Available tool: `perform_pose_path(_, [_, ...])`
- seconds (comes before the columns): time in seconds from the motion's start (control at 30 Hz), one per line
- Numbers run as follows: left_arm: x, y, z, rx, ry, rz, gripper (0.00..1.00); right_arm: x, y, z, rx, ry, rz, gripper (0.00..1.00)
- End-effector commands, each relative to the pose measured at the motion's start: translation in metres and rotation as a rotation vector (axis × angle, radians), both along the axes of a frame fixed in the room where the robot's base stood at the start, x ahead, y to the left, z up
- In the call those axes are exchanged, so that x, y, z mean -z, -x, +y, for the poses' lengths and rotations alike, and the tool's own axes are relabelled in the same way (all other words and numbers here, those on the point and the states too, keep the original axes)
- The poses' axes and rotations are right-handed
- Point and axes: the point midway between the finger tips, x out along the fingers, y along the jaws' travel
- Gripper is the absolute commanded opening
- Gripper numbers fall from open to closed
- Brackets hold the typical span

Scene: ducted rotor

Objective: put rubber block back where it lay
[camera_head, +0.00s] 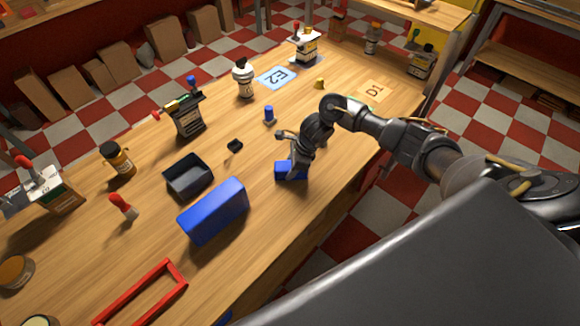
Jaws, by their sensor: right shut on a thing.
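My right gripper (294,172) is low over the right front part of the wooden table, with its fingers pointing down. It is shut on a small blue block (283,170), which looks like the rubber block. The fingers and wrist hide part of the block. I cannot tell whether its underside touches the table. My left gripper is not in view.
A large blue box (213,211) and a dark open tray (189,176) stand left of the gripper. A small black piece (235,146) and a blue-topped peg (269,114) are nearer. Mats E2 (275,77) and D1 (374,91) lie farther back. Bare wood surrounds the gripper.

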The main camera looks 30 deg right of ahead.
Motion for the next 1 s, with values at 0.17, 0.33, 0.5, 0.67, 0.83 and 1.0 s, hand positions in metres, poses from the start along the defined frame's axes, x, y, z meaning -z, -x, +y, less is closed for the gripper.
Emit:
perform_pose_path(0.17, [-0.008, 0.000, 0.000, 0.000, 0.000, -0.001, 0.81, 0.009, -0.002, 0.000, 0.001, -0.001, -0.003, 0.20])
perform_pose_path(0.33, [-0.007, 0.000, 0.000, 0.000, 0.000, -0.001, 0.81, 0.009, -0.002, 0.000, 0.001, -0.001, -0.005, 0.20])
perform_pose_path(0.5, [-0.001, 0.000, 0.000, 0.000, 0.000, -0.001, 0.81, 0.013, -0.002, 0.000, 0.001, -0.001, -0.005, 0.20])
perform_pose_path(0.67, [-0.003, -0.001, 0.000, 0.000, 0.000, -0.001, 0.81, 0.012, -0.001, 0.000, 0.000, 0.000, -0.004, 0.62])
perform_pose_path(0.83, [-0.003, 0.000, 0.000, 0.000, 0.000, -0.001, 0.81, 0.012, -0.001, 0.000, 0.000, 0.000, -0.004, 0.67])
perform_pose_path(1.0, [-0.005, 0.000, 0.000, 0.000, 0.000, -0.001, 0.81, 0.010, -0.001, 0.000, 0.001, -0.001, -0.003, 0.67])
